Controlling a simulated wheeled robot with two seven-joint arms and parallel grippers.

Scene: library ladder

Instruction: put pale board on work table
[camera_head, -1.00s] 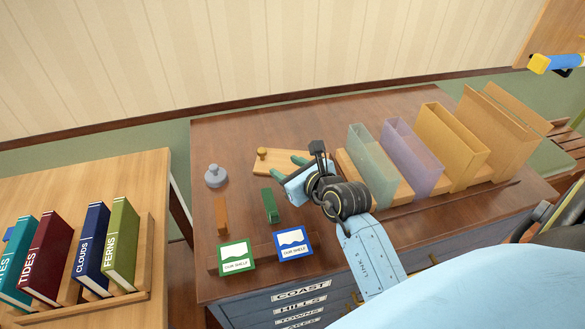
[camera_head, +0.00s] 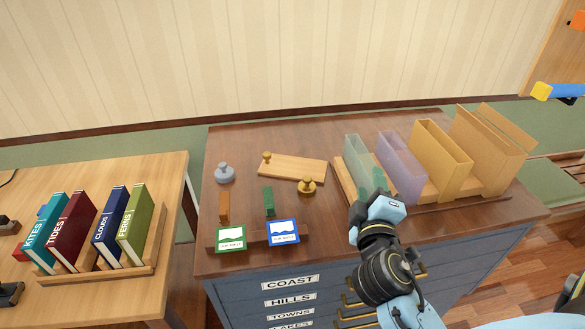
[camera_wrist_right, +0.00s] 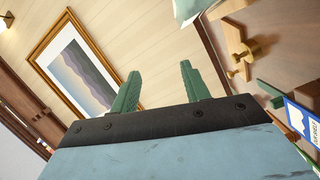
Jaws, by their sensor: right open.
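The pale board (camera_head: 290,166) is a flat light-wood strip with a small brass knob at its left end. It lies on the dark wooden top (camera_head: 330,220) of a blue drawer cabinet; it also shows in the right wrist view (camera_wrist_right: 234,36). My right gripper (camera_head: 368,177) is open and empty, to the right of and nearer than the board, in front of the upright folders. Its green fingers (camera_wrist_right: 160,82) stand apart in the right wrist view. A pale wooden table (camera_head: 105,180) stands at the left. My left gripper is out of view.
A brass knob (camera_head: 307,186) sits by the board's front right edge, a grey one (camera_head: 225,173) to its left. Green and blue cards (camera_head: 284,232) stand in front. Upright folders (camera_head: 437,160) fill the right. A book rack (camera_head: 145,270) takes the pale table's front; its back is clear.

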